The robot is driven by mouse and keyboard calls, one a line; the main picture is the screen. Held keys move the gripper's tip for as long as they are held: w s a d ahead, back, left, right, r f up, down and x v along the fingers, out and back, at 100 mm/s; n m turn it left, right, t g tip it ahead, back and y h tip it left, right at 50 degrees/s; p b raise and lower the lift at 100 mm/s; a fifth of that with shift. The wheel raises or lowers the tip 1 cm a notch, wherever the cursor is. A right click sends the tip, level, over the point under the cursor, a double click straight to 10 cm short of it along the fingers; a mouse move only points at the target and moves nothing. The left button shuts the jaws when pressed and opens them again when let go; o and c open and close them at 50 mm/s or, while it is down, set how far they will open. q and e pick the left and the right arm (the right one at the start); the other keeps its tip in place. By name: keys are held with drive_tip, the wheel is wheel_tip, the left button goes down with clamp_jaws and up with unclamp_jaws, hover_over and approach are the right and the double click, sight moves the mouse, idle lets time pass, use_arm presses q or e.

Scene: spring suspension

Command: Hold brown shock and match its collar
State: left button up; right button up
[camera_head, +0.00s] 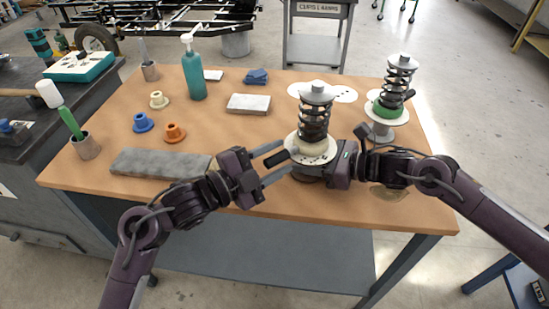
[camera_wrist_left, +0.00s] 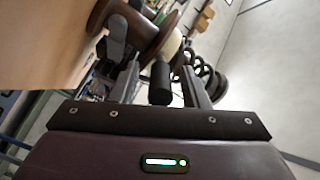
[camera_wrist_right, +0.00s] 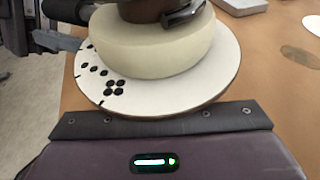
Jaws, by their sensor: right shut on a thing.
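The near shock (camera_head: 315,118), with a black coil spring and grey top, stands upright at the table's front. A cream collar sits above its white dotted plate (camera_wrist_right: 190,103); brown parts show in the left wrist view (camera_wrist_left: 143,30). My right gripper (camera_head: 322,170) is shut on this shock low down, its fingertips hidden. My left gripper (camera_head: 270,162) is open left of the shock, a black handle (camera_wrist_left: 160,82) between its fingers without visible grip. Loose cream (camera_head: 158,99), blue (camera_head: 143,122) and orange (camera_head: 174,133) collars lie on the left of the table.
A second shock (camera_head: 396,85) with a green collar stands behind right. A grey slab (camera_head: 160,163) lies at the front left. A teal bottle (camera_head: 194,75), a grey block (camera_head: 248,104) and a cup with a green brush (camera_head: 86,146) are also on the table. Its middle is fairly clear.

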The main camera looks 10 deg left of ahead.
sight(305, 153)
use_arm(q)
clamp_jaws()
drive_tip(key=shift+s+d, duration=0.1)
drive_tip(key=shift+s+d+n+t+y, duration=0.3)
drive_tip(key=shift+d+n+t+y, duration=0.1)
drive_tip(key=shift+n+t+y, duration=0.2)
drive_tip(key=shift+s+d+n+t+y, duration=0.35)
drive_tip(key=shift+n+t+y, duration=0.15)
drive_tip(key=shift+t+y, duration=0.15)
drive_tip(key=shift+s+d+n+t+y, duration=0.2)
drive_tip(key=shift+d+n+t+y, duration=0.35)
drive_tip(key=shift+y, duration=0.35)
drive_tip(key=shift+s+d+n+t+y, duration=0.15)
drive_tip(key=shift+d+n+t+y, duration=0.15)
drive_tip(key=shift+n+y, duration=0.5)
drive_tip(key=shift+s+d+n+t+y, duration=0.2)
drive_tip(key=shift+d+n+t+y, duration=0.25)
drive_tip(key=shift+y, duration=0.6)
drive_tip(key=shift+o, duration=0.2)
unclamp_jaws()
